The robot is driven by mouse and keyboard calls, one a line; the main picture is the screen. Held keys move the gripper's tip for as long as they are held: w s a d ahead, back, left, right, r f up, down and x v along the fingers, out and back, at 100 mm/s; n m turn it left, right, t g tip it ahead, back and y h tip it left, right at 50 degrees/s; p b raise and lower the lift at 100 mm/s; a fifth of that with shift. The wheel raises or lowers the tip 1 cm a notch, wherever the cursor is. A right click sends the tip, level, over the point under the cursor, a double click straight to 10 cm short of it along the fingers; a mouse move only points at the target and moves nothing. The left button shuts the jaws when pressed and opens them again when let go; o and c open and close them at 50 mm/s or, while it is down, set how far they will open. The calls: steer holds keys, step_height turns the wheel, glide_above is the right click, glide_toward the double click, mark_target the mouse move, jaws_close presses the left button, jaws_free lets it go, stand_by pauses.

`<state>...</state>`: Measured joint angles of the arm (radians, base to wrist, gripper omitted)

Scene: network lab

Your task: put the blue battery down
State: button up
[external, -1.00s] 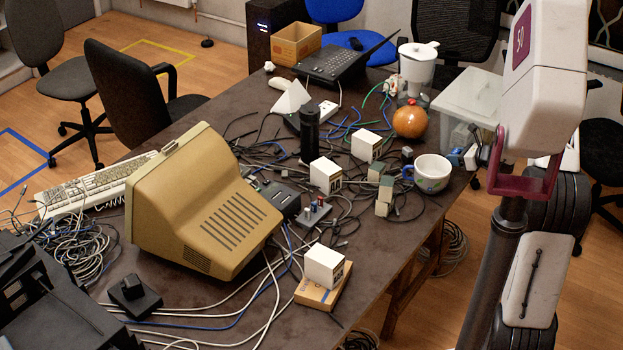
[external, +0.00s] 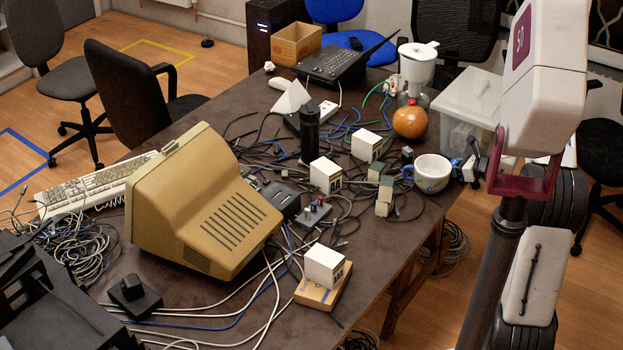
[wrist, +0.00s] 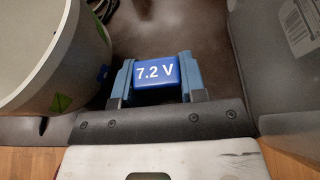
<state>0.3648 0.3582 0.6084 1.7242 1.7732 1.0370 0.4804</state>
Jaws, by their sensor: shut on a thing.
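The blue battery, marked "7.2 V" (wrist: 155,76), is between the two blue-grey fingers of my gripper (wrist: 157,82) in the wrist view. The fingers are shut on its two sides. In the external view my gripper (external: 463,170) is low at the table's right edge, just right of the white mug (external: 431,174). The battery is too small and covered there to make out clearly. I cannot tell whether its underside touches the brown table top (wrist: 190,35).
The mug's pale rounded wall (wrist: 45,60) is close on the left in the wrist view. A translucent plastic box (external: 468,105) stands behind my gripper. An orange ball-like object (external: 410,122) and small boxes (external: 383,195) lie left. Bare table shows beyond the battery.

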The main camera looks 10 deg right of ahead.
steer(key=o, duration=1)
steer(key=shift+c, duration=0.2)
steer(key=shift+r, duration=0.1)
steer(key=v, duration=1.2)
steer(key=shift+r, duration=0.1)
steer(key=s+a+r+n+g+h, duration=0.2)
steer(key=s+a+r+n+g, duration=0.5)
steer(key=s+a+r+n, duration=0.95)
steer(key=s+a+r+n+h, duration=0.2)
steer(key=s+r+n, duration=0.1)
steer(key=s, duration=0.6)
steer(key=s+a+r+n+h, duration=0.2)
steer(key=s+r, duration=0.4)
steer(key=s, duration=0.3)
steer(key=s+a+r+n+h, duration=0.2)
steer(key=s+r+n, duration=0.3)
steer(key=s, duration=0.3)
steer(key=shift+s+h, duration=0.4)
steer(key=shift+h, duration=0.5)
